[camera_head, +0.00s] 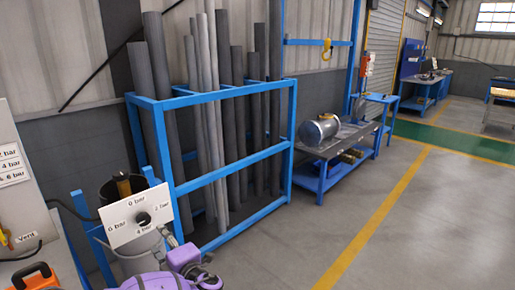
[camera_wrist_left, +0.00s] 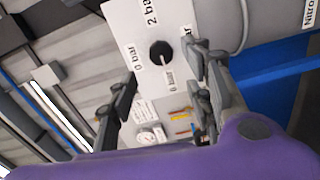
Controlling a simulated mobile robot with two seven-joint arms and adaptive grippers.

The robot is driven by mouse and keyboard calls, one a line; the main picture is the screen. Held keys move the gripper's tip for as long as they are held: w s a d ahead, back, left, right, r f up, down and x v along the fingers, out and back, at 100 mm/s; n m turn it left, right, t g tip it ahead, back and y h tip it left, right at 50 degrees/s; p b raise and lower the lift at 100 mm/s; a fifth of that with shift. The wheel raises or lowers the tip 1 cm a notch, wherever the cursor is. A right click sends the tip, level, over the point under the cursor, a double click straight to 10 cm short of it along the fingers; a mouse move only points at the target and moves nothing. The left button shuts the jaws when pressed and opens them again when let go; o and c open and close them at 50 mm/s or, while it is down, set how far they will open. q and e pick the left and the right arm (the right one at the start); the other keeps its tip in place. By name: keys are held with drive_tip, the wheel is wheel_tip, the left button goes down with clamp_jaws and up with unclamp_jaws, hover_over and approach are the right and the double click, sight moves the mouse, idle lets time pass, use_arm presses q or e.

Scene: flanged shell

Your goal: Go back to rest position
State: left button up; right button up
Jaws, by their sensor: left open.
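My left gripper (camera_head: 167,238) is low in the head view, on my purple arm, just right of and below a white dial plate (camera_head: 118,228). Its fingers are hard to make out there. In the left wrist view the gripper (camera_wrist_left: 160,68) is open, with its two dark fingers apart and nothing between them. The plate (camera_wrist_left: 150,20) with a round black knob (camera_wrist_left: 160,52) shows beyond the fingertips. The fingers appear apart from the knob, though the exact gap cannot be told. My right gripper is not in view.
A blue rack (camera_head: 225,93) of grey pipes stands close behind the plate. A silver flanged shell (camera_head: 318,129) lies on a blue-framed bench farther right. An orange-and-black case (camera_head: 38,277) is at the lower left. The grey floor (camera_head: 430,230) on the right is clear.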

use_arm(q)
drive_tip(key=w+d+f+n+h, duration=0.1)
drive_tip(key=d+f+n+h, duration=0.3)
drive_tip(key=d+n, duration=0.25)
drive_tip(key=d+f+n+h, duration=0.4)
drive_tip(key=d+n+h, duration=0.1)
drive_tip(key=d, duration=0.3)
drive_tip(key=s+d+f+n+g+h, duration=0.1)
drive_tip(key=s+d+f+n+h, duration=0.35)
drive_tip(key=d+n, duration=0.25)
drive_tip(key=s+d+f+n+g+h, duration=0.1)
drive_tip(key=s+d+f+n+h, duration=0.2)
drive_tip(key=s+d+n, duration=0.4)
drive_tip(key=s+a+f+n+y, duration=0.1)
drive_tip(key=s+a+f+n, duration=0.2)
drive_tip(key=s+n, duration=0.3)
drive_tip(key=s+a+f+n+y, duration=0.1)
drive_tip(key=s+a+f+n, duration=0.2)
drive_tip(key=s, duration=0.9)
drive_tip(key=s+a+f+n+g+y, duration=0.1)
drive_tip(key=s+a+f+n, duration=0.2)
drive_tip(key=s+a+n, duration=0.5)
drive_tip(key=shift+s+f+n, duration=0.25)
drive_tip(key=shift+s+n, duration=0.65)
drive_tip(key=shift+n, duration=0.35)
